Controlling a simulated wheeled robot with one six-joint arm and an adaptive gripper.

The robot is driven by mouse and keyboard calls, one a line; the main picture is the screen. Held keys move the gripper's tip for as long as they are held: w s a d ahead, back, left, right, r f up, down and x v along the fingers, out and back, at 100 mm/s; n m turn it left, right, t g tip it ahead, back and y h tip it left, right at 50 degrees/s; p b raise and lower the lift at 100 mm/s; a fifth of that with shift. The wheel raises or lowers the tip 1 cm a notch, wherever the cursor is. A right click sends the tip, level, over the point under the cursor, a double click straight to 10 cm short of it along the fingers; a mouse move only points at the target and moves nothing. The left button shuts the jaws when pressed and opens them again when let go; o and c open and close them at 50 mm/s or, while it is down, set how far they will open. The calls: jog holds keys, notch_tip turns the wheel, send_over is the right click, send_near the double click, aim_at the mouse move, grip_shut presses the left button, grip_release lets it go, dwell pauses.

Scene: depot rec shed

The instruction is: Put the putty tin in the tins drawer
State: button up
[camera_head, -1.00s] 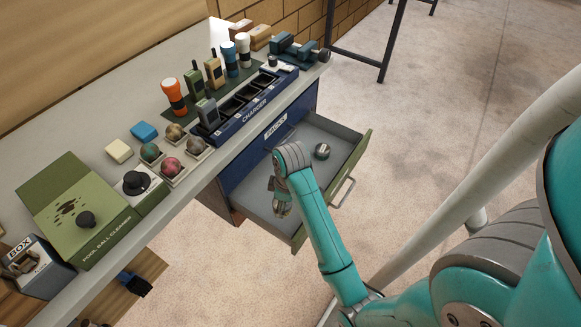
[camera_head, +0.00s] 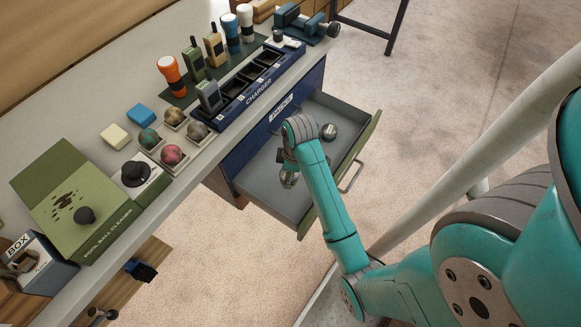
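An open drawer (camera_head: 262,182) with grey insides and a green front sticks out from the blue cabinet under the bench. A small round tin-like object (camera_head: 329,131), dark-sided with a pale top, sits in its far part. I cannot read any marking on it. My gripper (camera_head: 288,181) points down over the near part of the drawer, apart from the round object. My wrist partly hides the gripper, and its fingers are too small to show whether they are open or shut. No label for tins is readable.
A label reading "PACKS" (camera_head: 281,108) is on the blue front above the open drawer. The bench holds a charger rack (camera_head: 255,95), a green ball cleaner box (camera_head: 77,208) and several balls on small stands. The drawer's handle (camera_head: 351,177) juts out over clear floor.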

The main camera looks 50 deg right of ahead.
jog(key=shift+f, duration=3.65)
jog(key=shift+f, duration=0.15)
jog(key=o, duration=1.2)
